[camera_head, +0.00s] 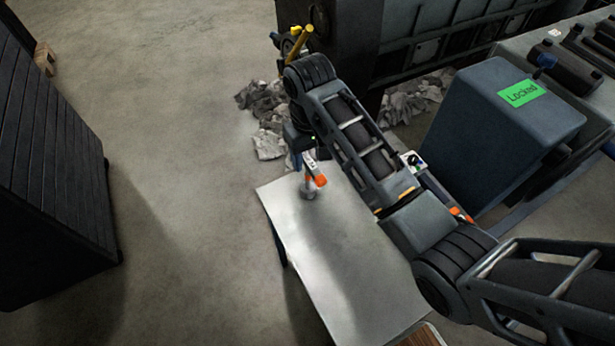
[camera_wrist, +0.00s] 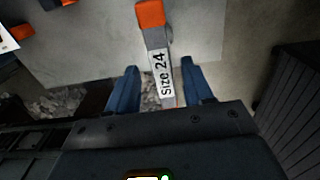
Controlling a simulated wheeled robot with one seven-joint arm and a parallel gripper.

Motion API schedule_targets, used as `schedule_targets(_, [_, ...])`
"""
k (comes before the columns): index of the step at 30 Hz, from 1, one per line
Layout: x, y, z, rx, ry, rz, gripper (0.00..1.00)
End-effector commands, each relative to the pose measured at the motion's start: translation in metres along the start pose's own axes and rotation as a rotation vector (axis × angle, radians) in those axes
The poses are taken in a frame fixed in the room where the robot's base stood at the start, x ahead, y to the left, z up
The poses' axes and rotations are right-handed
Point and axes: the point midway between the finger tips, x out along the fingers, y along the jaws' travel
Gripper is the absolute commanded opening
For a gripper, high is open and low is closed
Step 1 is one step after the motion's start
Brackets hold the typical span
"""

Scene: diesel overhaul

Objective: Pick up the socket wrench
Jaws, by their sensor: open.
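The socket wrench (camera_wrist: 162,72) is a grey bar with an orange end and a white label reading "Size 24". In the wrist view it lies between the two blue fingers of my gripper (camera_wrist: 162,74), which are open, with gaps visible at both sides near the tips. Its orange end (camera_head: 319,181) shows in the head view just below my gripper (camera_head: 303,160), over the far left part of the grey table (camera_head: 340,262). My gripper and arm hide part of the wrench. I cannot tell whether it touches the table.
Other orange-marked items (camera_head: 459,214) and a white-labelled item (camera_head: 412,161) are at the table's right side, partly behind my arm. A grey box with a green "Locked" sign (camera_head: 520,93) stands right. A dark cabinet (camera_head: 55,170) stands left. The table's middle is clear.

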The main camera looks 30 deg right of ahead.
Motion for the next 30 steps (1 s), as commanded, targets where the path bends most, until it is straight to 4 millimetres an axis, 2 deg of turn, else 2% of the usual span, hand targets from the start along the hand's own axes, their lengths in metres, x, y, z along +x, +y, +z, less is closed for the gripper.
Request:
schedule_targets(7, [0.033, -0.004, 0.004, 0.000, -0.003, 0.000, 0.51])
schedule_targets(17, [0.039, -0.004, 0.004, 0.000, -0.001, 0.000, 0.50])
schedule_targets(30, [0.039, -0.004, 0.004, 0.000, -0.001, 0.000, 0.08])
